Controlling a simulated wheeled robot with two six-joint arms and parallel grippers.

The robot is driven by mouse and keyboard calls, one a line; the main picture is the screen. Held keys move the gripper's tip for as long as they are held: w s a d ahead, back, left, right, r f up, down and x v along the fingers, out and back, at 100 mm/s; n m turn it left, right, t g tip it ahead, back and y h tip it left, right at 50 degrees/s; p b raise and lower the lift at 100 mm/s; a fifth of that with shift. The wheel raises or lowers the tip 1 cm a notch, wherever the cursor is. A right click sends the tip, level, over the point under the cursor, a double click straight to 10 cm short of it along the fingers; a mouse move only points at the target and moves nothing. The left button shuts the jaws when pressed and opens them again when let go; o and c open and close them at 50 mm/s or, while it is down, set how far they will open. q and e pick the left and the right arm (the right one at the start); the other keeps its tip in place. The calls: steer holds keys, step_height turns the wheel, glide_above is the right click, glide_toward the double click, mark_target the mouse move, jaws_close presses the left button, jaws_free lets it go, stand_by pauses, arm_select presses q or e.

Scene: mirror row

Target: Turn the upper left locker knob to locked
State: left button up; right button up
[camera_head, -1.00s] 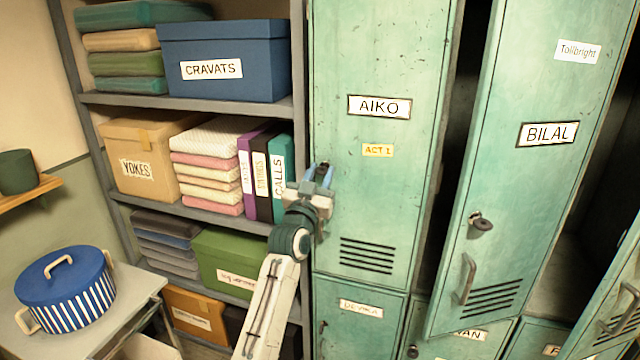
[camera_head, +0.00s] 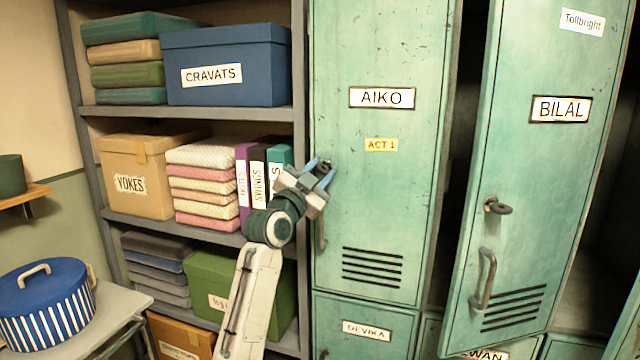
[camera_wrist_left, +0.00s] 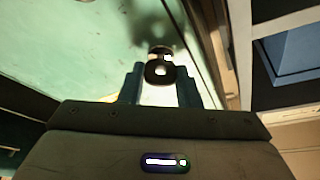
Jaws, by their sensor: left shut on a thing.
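The upper left locker is the green AIKO door (camera_head: 385,200), which is closed. Its dark knob (camera_head: 325,165) is at the door's left edge and mostly hidden by my fingers. My left gripper (camera_head: 319,170) is at this knob, with its blue fingers shut on it. In the left wrist view the knob (camera_wrist_left: 159,72) sits between the two fingertips (camera_wrist_left: 160,84), in front of the green door. The angle of the knob is hard to read. My right gripper is not in view.
The BILAL door (camera_head: 525,150) stands ajar at the right, with its own knob (camera_head: 497,206) and handle (camera_head: 485,280). The DEVIKA door (camera_head: 366,328) is below. Left of the lockers, a grey shelf (camera_head: 200,112) holds boxes and folded cloth.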

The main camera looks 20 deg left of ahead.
arm_select(q)
steer(key=m+g+h+b, duration=0.1)
steer(key=m, duration=0.4)
steer(key=m+g+h+b, duration=0.1)
steer(key=m+g+b, duration=0.1)
steer(key=m, duration=0.2)
steer(key=shift+m+b, duration=0.3)
steer(key=shift+m, duration=0.1)
steer(key=shift+r+m+g, duration=0.1)
steer(key=shift+m+g, duration=0.6)
steer(key=shift+m, duration=0.5)
steer(key=shift+m+p, duration=0.3)
steer(key=shift+m, duration=0.1)
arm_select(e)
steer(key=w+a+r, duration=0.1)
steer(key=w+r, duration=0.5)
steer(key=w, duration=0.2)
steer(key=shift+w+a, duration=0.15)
arm_select(q)
steer(key=o, duration=0.9)
steer(key=shift+o, duration=0.4)
